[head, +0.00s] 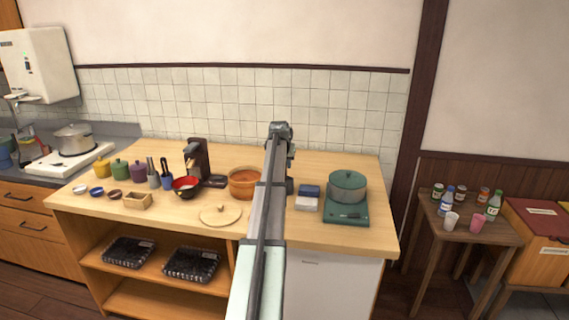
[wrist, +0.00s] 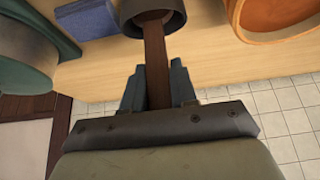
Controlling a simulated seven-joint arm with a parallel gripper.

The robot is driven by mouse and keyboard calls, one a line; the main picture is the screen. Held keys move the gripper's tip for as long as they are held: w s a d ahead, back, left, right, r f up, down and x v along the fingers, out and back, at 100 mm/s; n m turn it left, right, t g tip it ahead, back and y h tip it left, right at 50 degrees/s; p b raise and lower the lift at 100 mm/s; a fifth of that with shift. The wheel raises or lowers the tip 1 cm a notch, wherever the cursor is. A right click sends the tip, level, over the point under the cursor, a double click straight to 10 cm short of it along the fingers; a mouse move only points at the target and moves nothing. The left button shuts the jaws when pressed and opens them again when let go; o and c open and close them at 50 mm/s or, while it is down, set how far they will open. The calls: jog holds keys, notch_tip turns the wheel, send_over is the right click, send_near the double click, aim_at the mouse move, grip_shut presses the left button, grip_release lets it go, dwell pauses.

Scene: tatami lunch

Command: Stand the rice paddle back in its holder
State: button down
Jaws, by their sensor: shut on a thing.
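In the wrist view, my gripper (wrist: 157,66) is shut on the rice paddle (wrist: 155,48), a flat dark brown strip between its two fingers. The paddle's far end reaches the mouth of a dark round holder (wrist: 172,22) and overlaps its opening. The end appears to be inside the rim, but how deep it goes is hidden. In the head view, the holder (head: 290,186) shows as a small dark shape just right of my arm. My arm hides most of the gripper and the paddle there.
An orange-brown bowl (head: 243,193) stands left of the holder. A round wooden lid (head: 222,219) lies in front. The tiled wall (head: 235,110) is behind.

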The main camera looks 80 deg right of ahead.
jog(key=shift+f, duration=0.5)
jog(key=c, duration=0.8)
grip_release()
jog(key=shift+o, duration=0.2)
jog(key=o, duration=0.5)
jog(key=shift+r, duration=0.2)
jog(key=shift+r, duration=3.3)
